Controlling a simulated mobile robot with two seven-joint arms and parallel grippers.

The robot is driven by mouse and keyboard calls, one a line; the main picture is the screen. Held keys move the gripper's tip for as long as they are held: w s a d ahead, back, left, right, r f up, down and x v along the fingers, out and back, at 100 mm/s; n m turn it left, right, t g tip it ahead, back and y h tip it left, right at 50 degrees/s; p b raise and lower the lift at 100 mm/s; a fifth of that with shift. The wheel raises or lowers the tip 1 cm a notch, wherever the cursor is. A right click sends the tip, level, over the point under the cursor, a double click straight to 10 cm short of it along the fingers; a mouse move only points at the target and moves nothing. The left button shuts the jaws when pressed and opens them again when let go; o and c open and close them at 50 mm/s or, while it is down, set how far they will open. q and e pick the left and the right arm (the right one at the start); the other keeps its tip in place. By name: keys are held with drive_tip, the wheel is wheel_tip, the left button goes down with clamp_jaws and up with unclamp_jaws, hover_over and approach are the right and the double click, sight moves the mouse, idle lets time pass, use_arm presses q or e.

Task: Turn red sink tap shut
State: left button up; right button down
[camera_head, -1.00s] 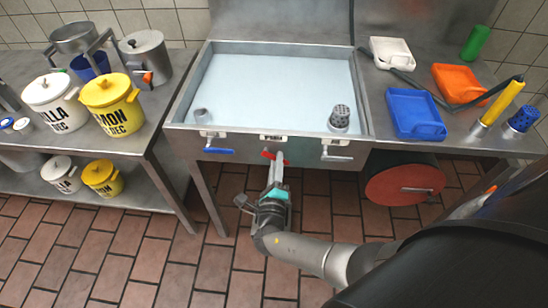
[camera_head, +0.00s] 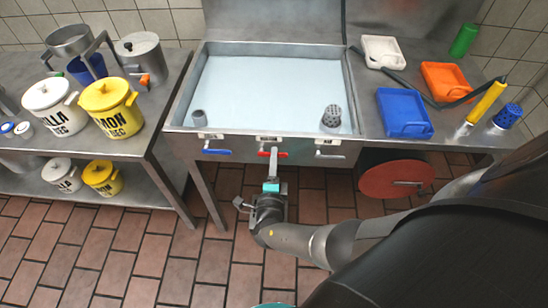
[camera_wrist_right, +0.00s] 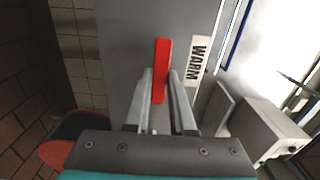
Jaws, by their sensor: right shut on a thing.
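The red sink tap (camera_head: 264,154) is on the sink's front panel, in the middle, below a small label. Its handle lies level along the panel in the head view. My right gripper (camera_head: 277,153) reaches up to it from below and in front. In the right wrist view the red handle (camera_wrist_right: 162,60) stands between the two fingers of my right gripper (camera_wrist_right: 160,76), beside a label reading WARM (camera_wrist_right: 198,60). The fingers are shut on the handle and cover part of it. My left gripper is not in view.
A blue tap (camera_head: 216,151) is left of the red one and a white tap (camera_head: 330,155) right of it. The sink basin (camera_head: 270,90) is above. A red round-ended drum (camera_head: 395,179) is below right. Pots stand on the left table (camera_head: 160,105).

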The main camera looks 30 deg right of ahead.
drive_tip(key=shift+r, duration=0.1)
drive_tip(key=c, duration=0.8)
unclamp_jaws()
drive_tip(key=shift+o, duration=0.2)
drive_tip(key=shift+s, duration=0.1)
drive_tip(key=p+v, duration=0.2)
drive_tip(key=v, duration=1.3)
